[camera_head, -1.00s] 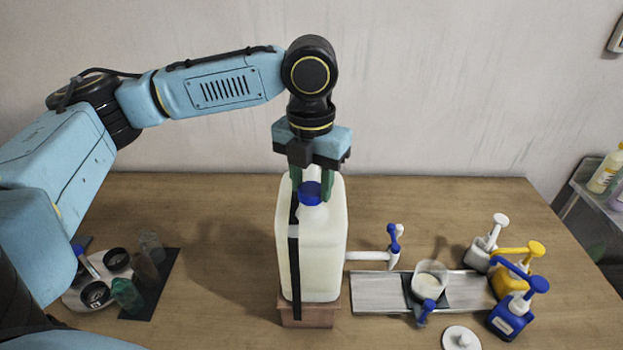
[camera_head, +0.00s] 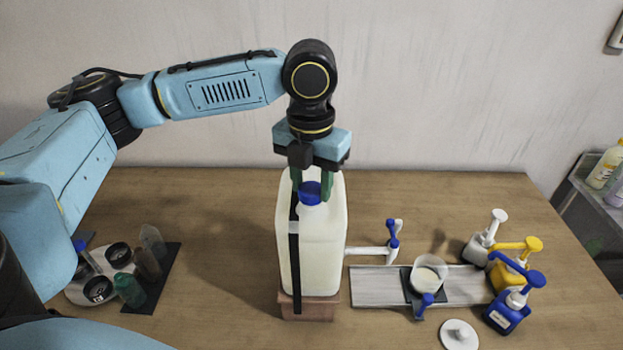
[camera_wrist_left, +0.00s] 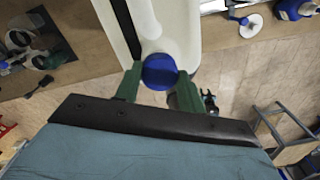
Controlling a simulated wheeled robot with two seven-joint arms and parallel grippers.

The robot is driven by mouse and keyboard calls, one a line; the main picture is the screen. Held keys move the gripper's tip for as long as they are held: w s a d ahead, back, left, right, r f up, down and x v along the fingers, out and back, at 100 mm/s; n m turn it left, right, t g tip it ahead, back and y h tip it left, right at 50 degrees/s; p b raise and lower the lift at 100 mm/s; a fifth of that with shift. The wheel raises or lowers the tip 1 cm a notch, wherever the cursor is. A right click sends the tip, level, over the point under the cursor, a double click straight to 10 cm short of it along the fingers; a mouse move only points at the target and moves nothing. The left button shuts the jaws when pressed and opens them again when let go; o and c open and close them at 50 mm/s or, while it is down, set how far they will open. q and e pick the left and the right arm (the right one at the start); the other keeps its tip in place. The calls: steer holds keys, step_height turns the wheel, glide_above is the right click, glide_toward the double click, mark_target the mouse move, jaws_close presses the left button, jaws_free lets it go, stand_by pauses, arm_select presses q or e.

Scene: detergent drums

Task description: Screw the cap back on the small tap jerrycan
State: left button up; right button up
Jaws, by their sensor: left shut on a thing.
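The small tap jerrycan (camera_head: 325,245) is a tall cream-white can with a black strap, standing upright on a wooden block. Its tap (camera_head: 372,250), a white pipe with a blue handle (camera_head: 393,236), sticks out to the right. The blue cap (camera_head: 310,193) sits at the can's neck at the top. My left gripper (camera_head: 311,186) comes down from above, its green fingers shut on the cap. The left wrist view shows the fingers on both sides of the cap (camera_wrist_left: 160,72). Whether the cap's thread is engaged is hidden. My right gripper is not in view.
A grey board (camera_head: 375,287) with a cup (camera_head: 429,272) lies to the right. Several pump bottles (camera_head: 507,312) stand at its far end, with a white lid (camera_head: 459,335) in front. A round tray (camera_head: 78,290) with small containers is at the left. The back of the table is clear.

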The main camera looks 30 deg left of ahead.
arm_select(q)
steer(key=shift+f, duration=0.2)
stand_by(0.5)
steer(key=shift+m, duration=0.3)
steer(key=m, duration=0.5)
steer(key=shift+f, duration=0.1)
steer(key=o, duration=0.7)
steer(key=n, duration=0.3)
steer(key=shift+n, duration=1.3)
